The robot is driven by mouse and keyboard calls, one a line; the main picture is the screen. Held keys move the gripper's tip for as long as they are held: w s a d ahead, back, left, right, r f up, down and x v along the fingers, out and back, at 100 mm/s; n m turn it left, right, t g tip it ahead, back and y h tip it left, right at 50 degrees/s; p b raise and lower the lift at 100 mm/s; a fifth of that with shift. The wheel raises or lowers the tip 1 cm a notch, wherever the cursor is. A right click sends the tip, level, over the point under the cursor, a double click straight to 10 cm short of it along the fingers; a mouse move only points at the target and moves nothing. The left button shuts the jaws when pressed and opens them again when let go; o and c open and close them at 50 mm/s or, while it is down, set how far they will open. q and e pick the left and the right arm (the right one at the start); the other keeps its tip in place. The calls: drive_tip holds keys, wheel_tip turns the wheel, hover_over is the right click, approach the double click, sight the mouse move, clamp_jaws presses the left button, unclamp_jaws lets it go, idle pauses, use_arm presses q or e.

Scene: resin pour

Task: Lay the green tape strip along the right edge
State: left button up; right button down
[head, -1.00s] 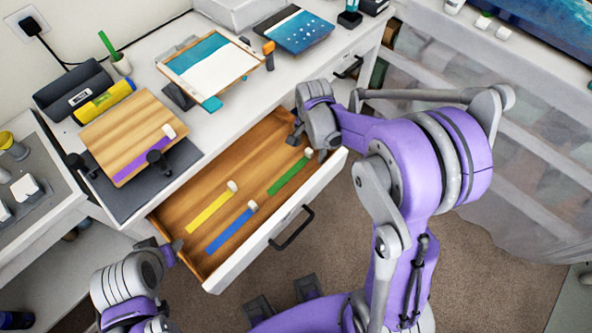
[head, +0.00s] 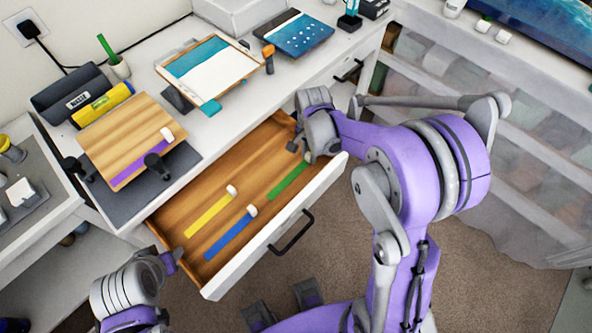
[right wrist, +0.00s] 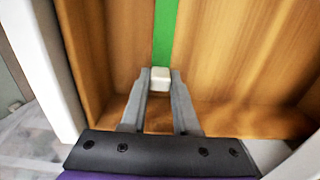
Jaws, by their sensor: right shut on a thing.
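The green tape strip (head: 287,181) lies in the open drawer, at its right part. Its white end tab (right wrist: 160,78) sits between the fingertips of my right gripper (right wrist: 160,84), which is shut on it. In the head view my right gripper (head: 306,150) hides that tab. The strip still appears to lie along the drawer floor. A wooden board (head: 124,132) is on the desk at the left, with a purple strip (head: 141,166) along its lower right edge. My left gripper (head: 168,259) is near the drawer's left corner; its jaws are too small to read.
A yellow strip (head: 208,214) and a blue strip (head: 226,236) lie in the drawer (head: 272,247). Two black clamps (head: 157,165) stand at the board. A yellow roll (head: 103,104), a framed picture (head: 207,72) and an orange-handled tool (head: 268,58) are on the desk.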

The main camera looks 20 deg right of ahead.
use_arm(q)
drive_tip(key=shift+w+r+p, duration=0.25)
drive_tip(key=shift+r+p, duration=0.35)
drive_tip(key=shift+r, duration=0.1)
use_arm(e)
drive_tip(key=shift+r, duration=1.15)
drive_tip(key=shift+r+p, duration=1.35)
drive_tip(key=shift+r, duration=1.6)
use_arm(q)
drive_tip(key=r, duration=0.2)
drive_tip(key=w+r, duration=0.1)
drive_tip(key=shift+w+r, duration=0.2)
drive_tip(key=shift+r, duration=0.15)
use_arm(e)
drive_tip(key=shift+f, duration=0.1)
